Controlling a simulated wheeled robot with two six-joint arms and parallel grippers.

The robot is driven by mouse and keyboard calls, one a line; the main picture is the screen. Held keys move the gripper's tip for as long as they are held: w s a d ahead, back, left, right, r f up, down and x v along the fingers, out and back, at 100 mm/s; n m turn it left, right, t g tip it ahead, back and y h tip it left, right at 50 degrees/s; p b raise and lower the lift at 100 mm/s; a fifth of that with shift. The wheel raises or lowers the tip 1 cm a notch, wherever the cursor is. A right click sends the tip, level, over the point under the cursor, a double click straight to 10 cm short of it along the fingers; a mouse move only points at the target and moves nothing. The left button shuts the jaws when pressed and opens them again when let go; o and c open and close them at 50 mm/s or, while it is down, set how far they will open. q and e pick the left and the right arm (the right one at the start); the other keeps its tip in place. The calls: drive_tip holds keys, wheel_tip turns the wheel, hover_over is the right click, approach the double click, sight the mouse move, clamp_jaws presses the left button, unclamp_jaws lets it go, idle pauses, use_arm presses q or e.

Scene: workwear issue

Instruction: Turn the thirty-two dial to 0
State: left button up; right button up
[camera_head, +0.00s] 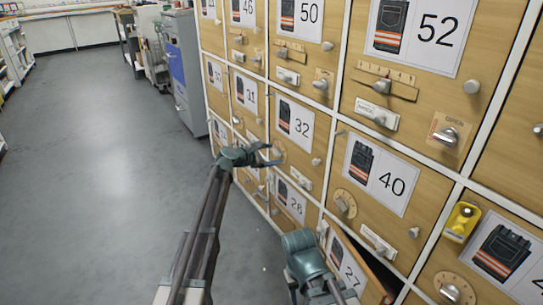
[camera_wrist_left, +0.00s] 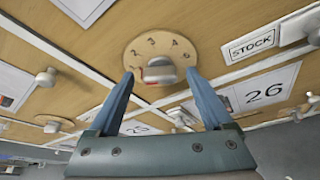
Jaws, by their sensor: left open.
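The thirty-two dial (camera_head: 281,148) is a round wooden disc on the door with the 32 card (camera_head: 295,123). In the head view my left gripper partly covers it. In the left wrist view the dial (camera_wrist_left: 178,44) shows dark numerals along its rim and a grey knob (camera_wrist_left: 159,70) at its middle. Its exact setting is not clear. My left gripper (camera_head: 274,154) is open, and in the left wrist view its fingers (camera_wrist_left: 160,76) lie to either side of the knob, with no clear contact. My right gripper (camera_head: 306,256) is low in the head view; its jaws cannot be made out.
Doors with cards 40 (camera_head: 381,176), 52 (camera_head: 420,28) and 50 (camera_head: 300,18) carry their own dials, sliders and knobs. The 27 door (camera_head: 352,272) appears ajar beside my right arm. A yellow fitting (camera_head: 461,222) sits at right. The grey floor (camera_head: 95,180) at left is clear.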

use_arm(q)
clamp_jaws()
idle(0.3)
drive_tip(key=shift+w+a+r+n+g+h+p, duration=0.15)
drive_tip(key=shift+n+g+h+p, duration=0.25)
drive_tip(key=shift+n+g, duration=0.8)
drive_tip(key=shift+n, duration=0.6)
drive_tip(key=shift+n+g+h, duration=0.5)
drive_tip(key=shift+n+h, duration=0.1)
drive_tip(key=shift+n, duration=0.3)
